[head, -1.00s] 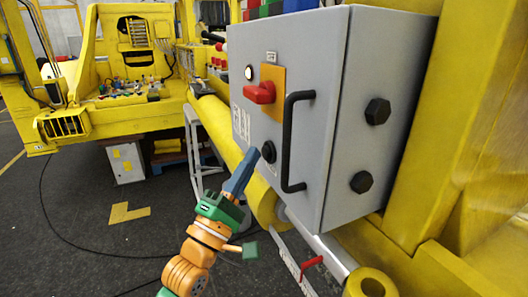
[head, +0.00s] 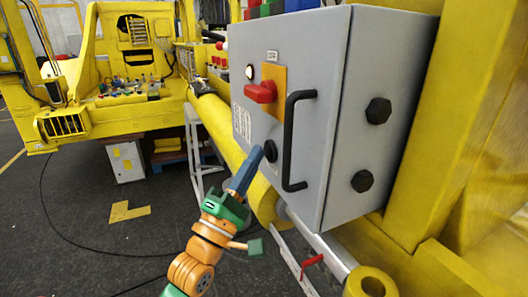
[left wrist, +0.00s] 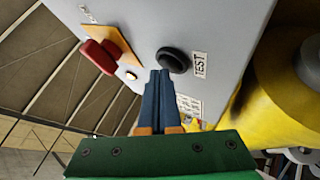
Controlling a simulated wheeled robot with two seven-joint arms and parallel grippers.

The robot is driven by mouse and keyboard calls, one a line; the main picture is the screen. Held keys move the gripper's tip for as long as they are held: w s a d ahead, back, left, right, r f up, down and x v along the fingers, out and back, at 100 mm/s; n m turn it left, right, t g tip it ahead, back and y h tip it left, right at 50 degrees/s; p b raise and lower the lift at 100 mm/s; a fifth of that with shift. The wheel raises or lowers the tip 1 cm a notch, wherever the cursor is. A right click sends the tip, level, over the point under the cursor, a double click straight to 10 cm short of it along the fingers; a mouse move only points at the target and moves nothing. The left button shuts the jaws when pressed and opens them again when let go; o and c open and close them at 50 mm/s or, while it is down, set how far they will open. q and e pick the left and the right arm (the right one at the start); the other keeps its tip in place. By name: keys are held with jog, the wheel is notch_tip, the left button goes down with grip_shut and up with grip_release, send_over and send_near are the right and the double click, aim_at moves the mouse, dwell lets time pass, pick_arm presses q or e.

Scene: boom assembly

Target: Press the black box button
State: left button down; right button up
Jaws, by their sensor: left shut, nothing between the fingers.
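A black round button (head: 270,151) sits low on the front of a grey box (head: 330,60), left of the box's black handle. In the left wrist view the button (left wrist: 175,60) has a "TEST" label beside it. My left gripper (head: 260,153) is shut and empty, its blue fingers pointing up at the button. In the left wrist view the fingertips (left wrist: 159,75) are right by the button's lower-left edge; I cannot tell if they touch it. My right gripper is not in view.
The box front also has a red rotary switch (head: 262,92) on an orange plate, a white lamp (head: 250,72) and a black handle (head: 292,140). A yellow cylinder (head: 222,128) runs behind and below. Dark open floor (head: 80,210) lies at the left.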

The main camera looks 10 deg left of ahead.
pick_arm(q)
jog(key=shift+w+d, duration=0.1)
dwell(0.4)
jog(key=shift+s+a, duration=0.5)
jog(key=shift+a, duration=0.1)
jog(key=shift+a, duration=0.1)
jog(key=s+a, duration=0.1)
jog(key=a, duration=0.1)
jog(key=s+a, duration=0.1)
jog(key=a, duration=0.1)
jog(key=shift+s, duration=0.4)
dwell(0.3)
